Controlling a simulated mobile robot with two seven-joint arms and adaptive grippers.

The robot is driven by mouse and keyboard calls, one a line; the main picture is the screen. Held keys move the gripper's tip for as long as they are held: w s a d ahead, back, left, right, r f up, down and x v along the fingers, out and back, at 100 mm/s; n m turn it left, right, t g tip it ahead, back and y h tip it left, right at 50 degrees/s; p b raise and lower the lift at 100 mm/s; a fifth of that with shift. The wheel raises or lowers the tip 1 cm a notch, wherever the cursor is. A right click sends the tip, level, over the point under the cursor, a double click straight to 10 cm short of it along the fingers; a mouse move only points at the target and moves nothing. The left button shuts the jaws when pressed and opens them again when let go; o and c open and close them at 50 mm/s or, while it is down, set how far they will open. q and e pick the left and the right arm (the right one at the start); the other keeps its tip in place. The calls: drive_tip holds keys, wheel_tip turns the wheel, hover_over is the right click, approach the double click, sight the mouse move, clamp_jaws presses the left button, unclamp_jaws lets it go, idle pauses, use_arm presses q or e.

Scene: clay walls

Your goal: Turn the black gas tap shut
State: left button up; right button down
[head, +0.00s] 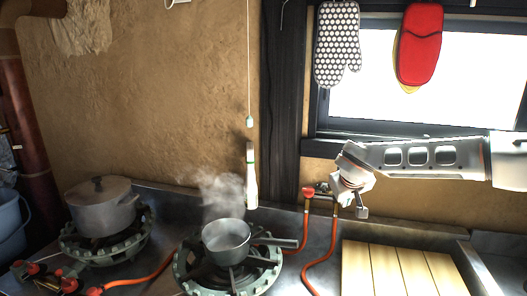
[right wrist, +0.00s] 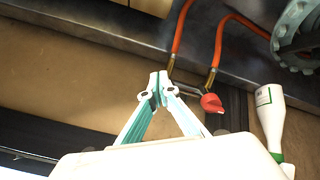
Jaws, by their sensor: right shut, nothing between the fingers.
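The gas pipe with its taps is on the wall behind the counter. A red tap handle (head: 309,192) is at its left end and also shows in the right wrist view (right wrist: 211,102). Two orange hoses (head: 322,250) drop from the pipe. I cannot make out the black tap handle; my right gripper covers that part of the pipe. My right gripper (head: 352,198) is just right of the red handle in the head view. In the right wrist view its fingertips (right wrist: 157,78) are together and empty, close to the second hose fitting. My left gripper is not in view.
A steaming saucepan (head: 226,238) stands on the near burner (head: 195,277), and a lidded pot (head: 101,208) on the left one. A white bottle (head: 251,180) is left of the taps. A slatted wooden board (head: 385,270) lies at front right. Mitts hang by the window.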

drive_tip(key=shift+w+a+r, duration=0.1)
drive_tip(key=shift+w+r, duration=0.05)
drive_tip(key=shift+w, duration=0.05)
idle(0.4)
drive_tip(key=shift+w+a+r+p, duration=0.15)
drive_tip(key=shift+w+p, duration=0.1)
drive_tip(key=shift+p, duration=0.2)
drive_tip(key=shift+a+p, duration=0.1)
drive_tip(key=shift+p, duration=1.7)
idle(0.3)
drive_tip(key=shift+a+p, duration=0.1)
drive_tip(key=shift+p, duration=1)
drive_tip(key=shift+s+f, duration=0.15)
drive_tip(key=shift+f, duration=0.05)
